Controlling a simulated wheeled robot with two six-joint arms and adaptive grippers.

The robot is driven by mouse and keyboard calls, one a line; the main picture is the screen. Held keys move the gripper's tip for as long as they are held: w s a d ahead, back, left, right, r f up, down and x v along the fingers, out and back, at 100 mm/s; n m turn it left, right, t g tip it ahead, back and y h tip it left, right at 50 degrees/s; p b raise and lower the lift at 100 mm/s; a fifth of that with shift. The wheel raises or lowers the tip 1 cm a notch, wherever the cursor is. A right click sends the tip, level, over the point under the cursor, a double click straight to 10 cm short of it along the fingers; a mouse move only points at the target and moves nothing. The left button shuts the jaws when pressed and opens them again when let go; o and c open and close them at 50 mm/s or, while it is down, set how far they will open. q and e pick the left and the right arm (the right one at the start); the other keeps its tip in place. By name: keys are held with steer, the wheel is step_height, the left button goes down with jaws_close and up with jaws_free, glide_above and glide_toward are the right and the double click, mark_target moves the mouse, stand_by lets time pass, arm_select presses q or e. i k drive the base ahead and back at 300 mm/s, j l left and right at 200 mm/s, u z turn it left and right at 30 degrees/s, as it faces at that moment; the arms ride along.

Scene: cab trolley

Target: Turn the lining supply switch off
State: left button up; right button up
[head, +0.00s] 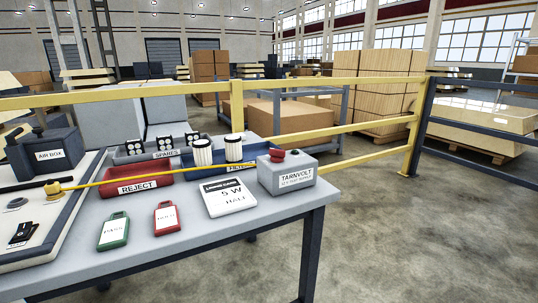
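A grey box labelled TARNVOLT, with smaller print that seems to read 12 V test supply (287,176), stands at the right end of the grey table. Red round parts (277,155) sit on its top. At the left edge, a pale panel (50,238) carries a small black part (22,233) that looks like a switch or latch, and a dark round part (15,203). I see no label naming a lining supply switch, and cannot tell any switch's position. Neither of my grippers is in view.
The table (185,243) holds a red REJECT tray (138,187), a blue tray (255,150) with white ribbed cylinders, a SPARES tray (165,154), green (114,231) and red (166,218) tags, a white carton (229,198) and an AIR BOX (48,155). A yellow rod (160,175) crosses above. Yellow railing stands behind.

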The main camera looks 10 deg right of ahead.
mark_target(278, 156)
steer(key=j+z, duration=0.1)
steer(key=j, duration=1.7)
steer(key=i, duration=0.05)
